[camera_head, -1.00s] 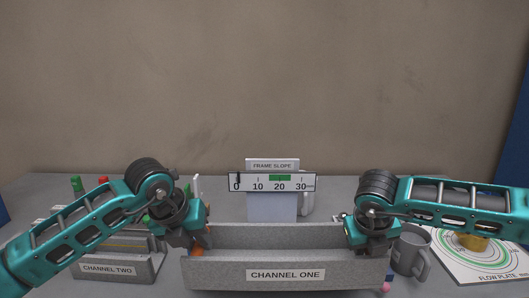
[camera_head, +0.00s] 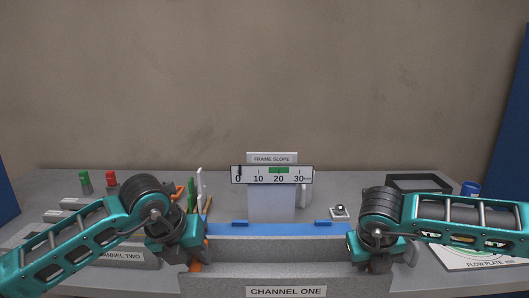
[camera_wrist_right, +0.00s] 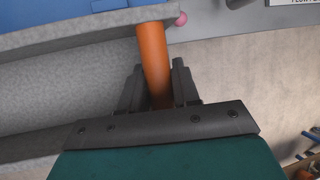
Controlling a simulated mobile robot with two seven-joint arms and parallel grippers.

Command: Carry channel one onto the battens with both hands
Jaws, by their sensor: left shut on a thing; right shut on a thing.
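Channel one (camera_head: 286,276), a long grey trough with a white name label, lies crosswise low in the head view, and the frame cuts off its bottom. My left gripper (camera_head: 193,262) is shut at its left end, where a bit of orange handle shows. My right gripper (camera_head: 375,262) is shut at its right end. In the right wrist view my right gripper (camera_wrist_right: 155,95) is closed around an orange bar (camera_wrist_right: 152,55) beside the grey channel wall (camera_wrist_right: 70,85). A blue bar with darker blue pads (camera_head: 275,229) runs behind the channel. I cannot tell whether it carries battens.
The frame slope gauge (camera_head: 272,175) stands behind the blue bar. Channel two (camera_head: 130,257) lies at left, partly behind my left arm. Green (camera_head: 85,180) and red (camera_head: 111,178) items stand behind it. The flow plate (camera_head: 485,258) is at right, a dark tray (camera_head: 418,183) behind it.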

